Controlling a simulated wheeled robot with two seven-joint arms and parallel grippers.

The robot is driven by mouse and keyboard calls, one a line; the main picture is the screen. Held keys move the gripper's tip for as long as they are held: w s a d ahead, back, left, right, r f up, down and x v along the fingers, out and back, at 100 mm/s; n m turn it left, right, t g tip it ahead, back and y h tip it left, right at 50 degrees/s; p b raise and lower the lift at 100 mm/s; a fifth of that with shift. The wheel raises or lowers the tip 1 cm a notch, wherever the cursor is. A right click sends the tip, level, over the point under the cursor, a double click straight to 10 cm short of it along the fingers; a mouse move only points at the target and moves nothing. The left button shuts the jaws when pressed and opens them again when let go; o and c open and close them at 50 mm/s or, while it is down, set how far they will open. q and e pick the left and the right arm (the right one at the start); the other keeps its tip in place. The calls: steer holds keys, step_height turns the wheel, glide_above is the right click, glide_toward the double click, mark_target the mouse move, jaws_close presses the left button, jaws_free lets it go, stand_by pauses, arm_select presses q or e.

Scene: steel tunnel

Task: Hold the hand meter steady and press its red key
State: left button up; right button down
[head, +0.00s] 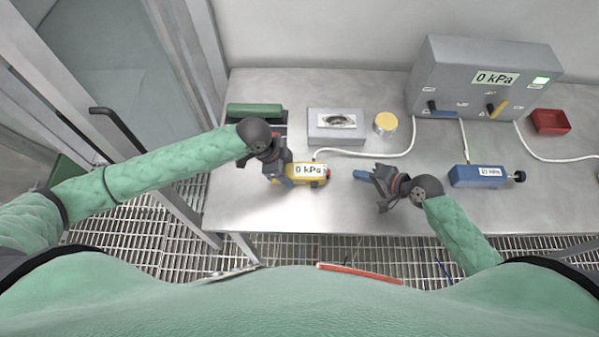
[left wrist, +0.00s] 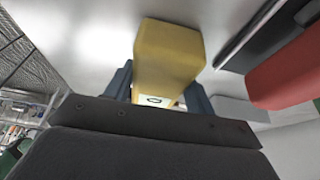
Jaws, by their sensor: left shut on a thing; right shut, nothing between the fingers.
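The hand meter (head: 306,172) is a small yellow box with a "0 kPa" label and a red key (head: 328,173) at its right end. It lies at the table's front edge area, left of centre. My left gripper (head: 285,175) is shut on the meter's left part. In the left wrist view the yellow meter body (left wrist: 168,62) sits between the dark fingers. My right gripper (head: 364,176) is shut and empty, to the right of the meter, its blue fingertips pointing left toward the red key with a gap between. The red key is not identifiable in the left wrist view.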

arm_select(q)
steer(key=o, duration=1.2)
steer(key=shift+c, duration=0.2)
steer(key=shift+r, duration=0.1)
